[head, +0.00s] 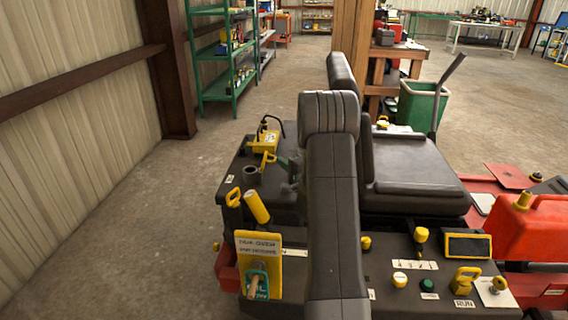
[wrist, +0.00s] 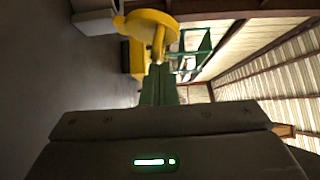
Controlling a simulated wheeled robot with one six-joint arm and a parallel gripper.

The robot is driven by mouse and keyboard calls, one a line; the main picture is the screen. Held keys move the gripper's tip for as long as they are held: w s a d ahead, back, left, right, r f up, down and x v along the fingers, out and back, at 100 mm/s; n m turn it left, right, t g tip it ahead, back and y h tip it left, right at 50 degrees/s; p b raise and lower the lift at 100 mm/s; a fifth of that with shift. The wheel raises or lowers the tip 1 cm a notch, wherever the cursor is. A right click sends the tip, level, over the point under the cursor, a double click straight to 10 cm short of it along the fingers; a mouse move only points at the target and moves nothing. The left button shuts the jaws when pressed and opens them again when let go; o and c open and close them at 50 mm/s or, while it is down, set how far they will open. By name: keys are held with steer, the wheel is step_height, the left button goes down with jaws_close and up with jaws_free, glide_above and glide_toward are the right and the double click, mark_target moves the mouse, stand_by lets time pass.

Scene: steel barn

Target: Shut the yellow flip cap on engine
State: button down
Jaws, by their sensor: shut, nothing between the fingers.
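The yellow flip cap (head: 268,158) stands raised beside a dark, open-topped round neck (head: 250,174) on the engine deck of the dark machine. In the wrist view it shows as a yellow disc (wrist: 150,25) with a narrow tab pointing towards my fingertips. My gripper (head: 286,163) is just right of the cap, partly hidden by my grey arm. Its green fingers (wrist: 158,72) are shut and empty, with their tips at or very near the tab. I cannot tell whether they touch.
A yellow box (head: 265,138) with a black wire loop is behind the cap. A yellow ring handle (head: 233,197) and yellow cylinder (head: 257,207) stand in front. The black seat (head: 415,165) is to the right. Open concrete floor lies left.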

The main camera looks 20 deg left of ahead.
mark_target(270, 161)
steer(key=a+r+n+h+p, duration=0.2)
steer(key=p, duration=0.2)
steer(key=s+a+r+n+g+h+p, duration=0.1)
steer(key=a+r+n+h+p, duration=0.1)
steer(key=p, duration=0.2)
steer(key=shift+a+r+h, duration=0.1)
steer(key=shift+r+h, duration=0.15)
steer(key=shift+h, duration=0.05)
steer(key=shift+s+a+n+g+h, duration=0.2)
steer(key=shift+a+n+g+h, duration=0.1)
steer(key=shift+a+n+h, duration=0.3)
steer(key=shift+s+a+n+h+b, duration=0.15)
steer(key=shift+a+n+h+b, duration=0.25)
steer(key=shift+a+h+b, duration=0.3)
steer(key=a+h+b, duration=0.1)
steer(key=b, duration=0.3)
steer(key=shift+s+n, duration=0.15)
steer(key=shift+n, duration=0.25)
steer(key=shift+a+b, duration=0.2)
steer(key=shift+b, duration=0.5)
steer(key=b, duration=0.2)
steer(key=a+b, duration=0.1)
steer(key=b, duration=0.2)
steer(key=shift+s+a+f+b, duration=0.15)
steer(key=shift+s+b, duration=0.1)
steer(key=shift+b, duration=0.1)
